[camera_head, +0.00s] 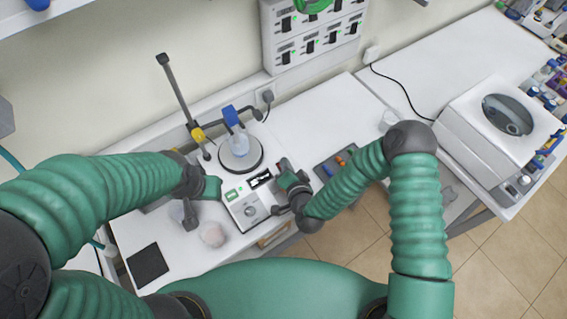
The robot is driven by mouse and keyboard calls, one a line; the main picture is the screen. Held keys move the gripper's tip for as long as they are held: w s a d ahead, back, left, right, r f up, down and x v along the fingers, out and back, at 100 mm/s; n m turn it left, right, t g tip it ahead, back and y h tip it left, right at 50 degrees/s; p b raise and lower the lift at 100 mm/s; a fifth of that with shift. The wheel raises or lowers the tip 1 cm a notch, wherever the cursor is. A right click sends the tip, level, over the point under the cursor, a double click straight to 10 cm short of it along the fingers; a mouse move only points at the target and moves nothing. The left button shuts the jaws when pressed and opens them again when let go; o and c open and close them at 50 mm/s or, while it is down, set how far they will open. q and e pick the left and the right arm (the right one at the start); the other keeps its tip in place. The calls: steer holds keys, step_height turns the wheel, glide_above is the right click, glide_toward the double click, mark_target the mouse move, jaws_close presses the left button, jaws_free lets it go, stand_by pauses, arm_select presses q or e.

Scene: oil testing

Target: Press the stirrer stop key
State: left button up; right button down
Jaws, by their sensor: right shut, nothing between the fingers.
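I cannot tell which mark on the panel is the stop key. My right gripper (284,168) is shut and empty at the panel's right edge, beside the dark display; whether it touches is unclear. My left gripper (207,188) is at the panel's left side, and its fingers are too small to read.
A dark stand rod (176,90) with a yellow clamp rises behind the stirrer. A dark tray (327,170) lies to the right. A black square mat (147,265) lies at the front left. A white machine (497,130) stands on the right bench.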

steer(key=shift+w+a+f+b, duration=0.1)
steer(key=shift+f+b, duration=0.25)
steer(key=shift+f, duration=0.05)
steer(key=shift+r, duration=0.1)
stand_by(0.4)
steer(key=shift+s+d+r+p, duration=0.2)
steer(key=shift+s+r+p, duration=0.05)
steer(key=shift+r+p, duration=0.5)
steer(key=shift+r+p, duration=0.45)
steer(key=shift+r, duration=0.05)
steer(key=r+p, duration=0.1)
steer(key=s+r+p, duration=0.1)
steer(key=d+r+p, duration=0.1)
steer(key=shift+s+r, duration=0.2)
steer(key=shift+r, duration=0.15)
